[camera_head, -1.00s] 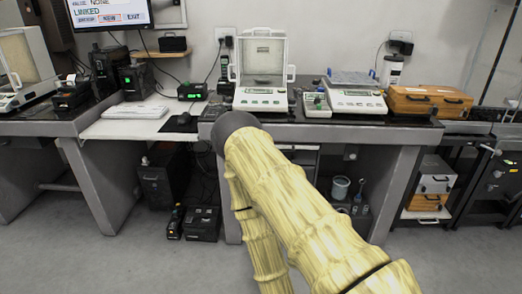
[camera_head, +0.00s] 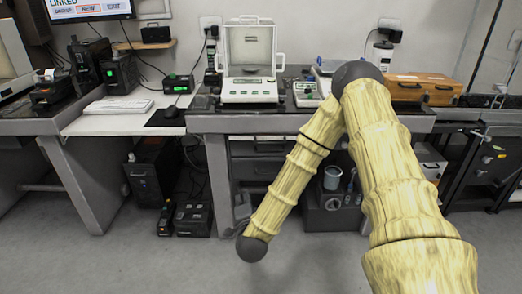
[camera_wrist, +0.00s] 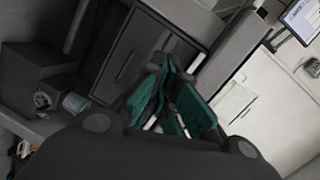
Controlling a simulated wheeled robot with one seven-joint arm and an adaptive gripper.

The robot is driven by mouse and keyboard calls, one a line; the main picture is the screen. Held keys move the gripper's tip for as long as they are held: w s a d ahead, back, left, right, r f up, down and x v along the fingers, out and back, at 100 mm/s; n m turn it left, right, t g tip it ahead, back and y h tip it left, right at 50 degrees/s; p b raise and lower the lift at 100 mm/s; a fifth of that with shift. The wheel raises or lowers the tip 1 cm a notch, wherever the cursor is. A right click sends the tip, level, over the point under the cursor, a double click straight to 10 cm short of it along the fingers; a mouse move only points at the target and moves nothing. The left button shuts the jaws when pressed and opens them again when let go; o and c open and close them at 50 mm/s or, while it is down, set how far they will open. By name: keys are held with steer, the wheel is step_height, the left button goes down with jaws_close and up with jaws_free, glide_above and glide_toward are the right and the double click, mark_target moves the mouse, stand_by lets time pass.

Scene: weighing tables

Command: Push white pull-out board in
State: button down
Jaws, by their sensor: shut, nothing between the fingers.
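The white pull-out board (camera_head: 110,121) spans the gap between the left table and the middle table in the head view. It sticks out toward me, with a keyboard (camera_head: 118,106) and a dark mouse pad (camera_head: 165,117) on it. In the wrist view the board (camera_wrist: 280,115) appears tilted at the right, with the keyboard (camera_wrist: 235,102). My gripper (camera_wrist: 170,68) has green fingers and is shut and empty. In the wrist view it is in front of a dark drawer cabinet, apart from the board as far as I can tell. The head view does not show my gripper's fingers.
The middle table (camera_head: 210,122) carries a balance (camera_head: 250,90) and a wooden case (camera_head: 425,88). Under it are dark drawers (camera_head: 258,170). A black computer case (camera_head: 150,177) and small black boxes stand on the floor below the board. The floor in front is clear.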

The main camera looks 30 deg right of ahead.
steer(key=w+d+r+m+h, duration=0.2)
steer(key=d+r+m+h, duration=0.35)
steer(key=d+r, duration=0.2)
steer(key=b+x, duration=0.2)
steer(key=x, duration=1.1)
steer(key=shift+w+a+r, duration=0.2)
steer(key=shift+w+r, duration=0.1)
steer(key=shift+w, duration=0.15)
steer(key=shift+y, duration=0.25)
steer(key=x, duration=0.2)
steer(key=shift+w+d+r, duration=0.15)
steer(key=shift+w, duration=0.2)
steer(key=p, duration=0.1)
glide_toward(261, 143)
steer(key=v, duration=0.4)
steer(key=shift+s+f, duration=0.35)
